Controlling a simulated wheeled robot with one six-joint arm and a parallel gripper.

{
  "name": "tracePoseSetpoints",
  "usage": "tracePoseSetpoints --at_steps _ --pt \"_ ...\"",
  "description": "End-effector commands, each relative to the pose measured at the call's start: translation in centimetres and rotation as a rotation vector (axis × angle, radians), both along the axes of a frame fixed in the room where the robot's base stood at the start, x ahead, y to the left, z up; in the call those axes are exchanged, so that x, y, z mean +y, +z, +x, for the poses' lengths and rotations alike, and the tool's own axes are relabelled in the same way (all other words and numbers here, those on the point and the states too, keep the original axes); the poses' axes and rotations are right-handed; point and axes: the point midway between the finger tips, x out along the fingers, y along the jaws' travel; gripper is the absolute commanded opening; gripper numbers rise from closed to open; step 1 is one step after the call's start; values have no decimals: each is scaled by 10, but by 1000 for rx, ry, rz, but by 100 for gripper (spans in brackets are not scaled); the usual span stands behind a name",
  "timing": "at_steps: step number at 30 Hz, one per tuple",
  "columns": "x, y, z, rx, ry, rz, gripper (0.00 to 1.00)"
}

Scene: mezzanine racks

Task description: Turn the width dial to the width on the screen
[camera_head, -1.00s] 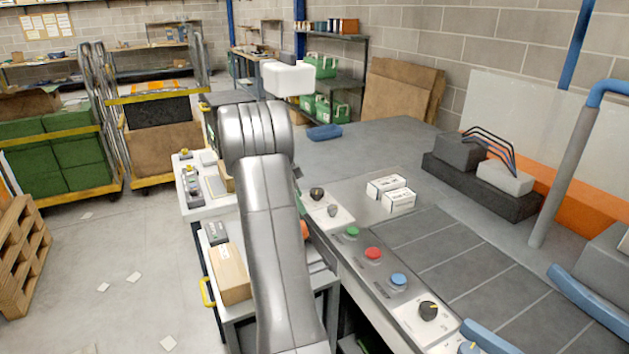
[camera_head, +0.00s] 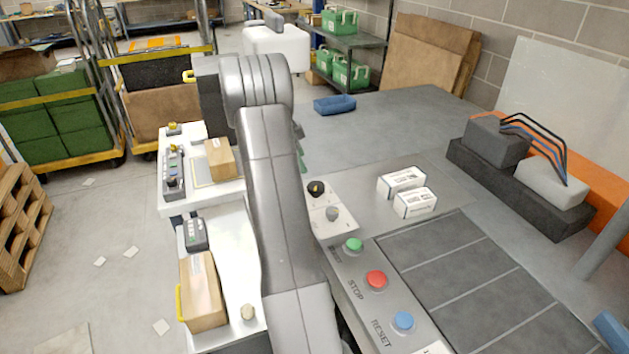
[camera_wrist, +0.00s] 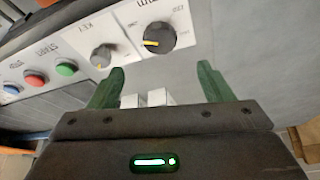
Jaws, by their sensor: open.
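The black dial (camera_wrist: 158,38) with a yellow pointer sits on a white plate marked "mm" in the wrist view. Its pointer is turned to the picture's left. It also shows in the head view as a small black knob (camera_head: 316,188). My gripper (camera_wrist: 161,68) is open, its two green fingers spread and empty. The dial lies beyond the fingertips, apart from them. In the head view my arm hides most of the gripper. A grey key knob (camera_wrist: 103,57) is beside the dial. No screen reading is legible in these frames.
Green (camera_head: 354,244), red (camera_head: 376,280) and blue (camera_head: 403,321) buttons line the panel near the key knob. Two white boxes (camera_head: 414,202) stand on the bench behind. A side cart with a cardboard box (camera_head: 203,291) is left of my arm.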

Motion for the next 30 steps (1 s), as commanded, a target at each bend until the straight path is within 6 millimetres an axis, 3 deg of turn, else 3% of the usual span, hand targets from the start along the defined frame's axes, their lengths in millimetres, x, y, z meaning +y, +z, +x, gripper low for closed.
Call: tracePoseSetpoints --at_steps 9,15,21,29,30 --pt "-27 -62 3 5 -2 -1 73" --pt "-39 -91 4 4 -1 -1 73" --pt "-43 -104 5 1 -2 0 73" --pt "-44 -106 6 1 0 0 73" --pt "-44 -106 6 1 0 0 70"
